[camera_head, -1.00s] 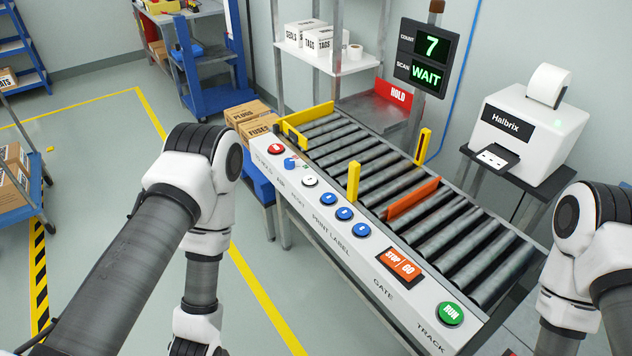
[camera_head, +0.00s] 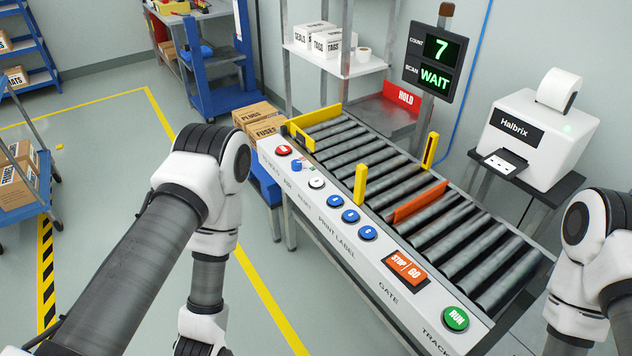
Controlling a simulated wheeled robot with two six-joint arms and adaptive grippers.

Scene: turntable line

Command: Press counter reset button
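The control panel (camera_head: 370,262) runs along the near side of the roller conveyor. A small white button (camera_head: 316,183) sits above a label that seems to read RESET, between a blue knob (camera_head: 296,165) and a row of blue PRINT LABEL buttons (camera_head: 350,216). The counter display (camera_head: 436,62) on a post reads COUNT 7 and SCAN WAIT in green. My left arm comes down at the left and my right arm at the right edge. Both grippers are below the picture and cannot be seen.
The panel also has a red button (camera_head: 283,150), an orange STOP/GO switch (camera_head: 405,268) and a green RUN button (camera_head: 455,318). An orange gate (camera_head: 416,203) and yellow posts stand at the rollers. A label printer (camera_head: 535,135) is at right. No boxes lie on the rollers.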

